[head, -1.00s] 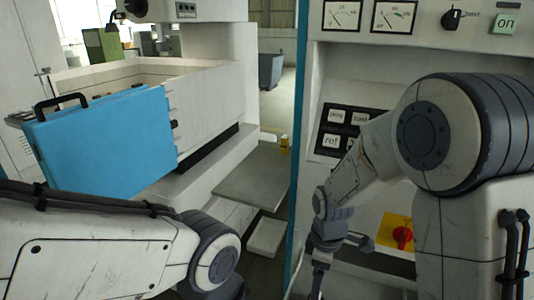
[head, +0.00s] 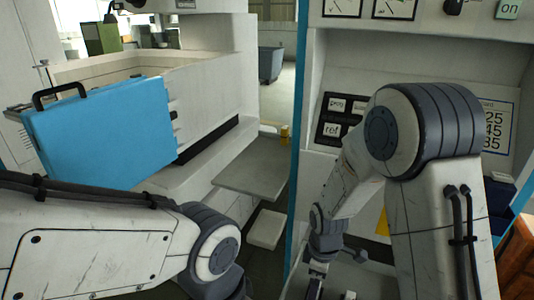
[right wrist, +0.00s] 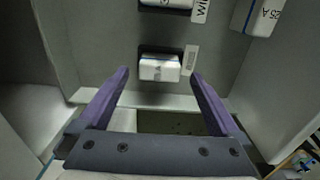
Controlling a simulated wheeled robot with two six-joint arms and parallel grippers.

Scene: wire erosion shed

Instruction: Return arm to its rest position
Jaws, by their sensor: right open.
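My right arm comes in from the right in the head view and bends down in front of the control cabinet (head: 330,60). My right gripper (head: 318,290) hangs low at the bottom edge there, partly cut off. In the right wrist view its two purple fingers (right wrist: 160,88) are spread apart with nothing between them. Beyond them is a white block-like switch or button (right wrist: 160,68) on a grey panel, apart from the fingers. My left arm lies across the lower left of the head view; its gripper is out of the picture.
A blue door or panel with a black handle (head: 100,135) stands open at the left on a white machine (head: 215,100). A grey flat plate (head: 252,176) juts out between machine and cabinet. A brown wooden piece (head: 517,260) is at the lower right. Floor shows behind.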

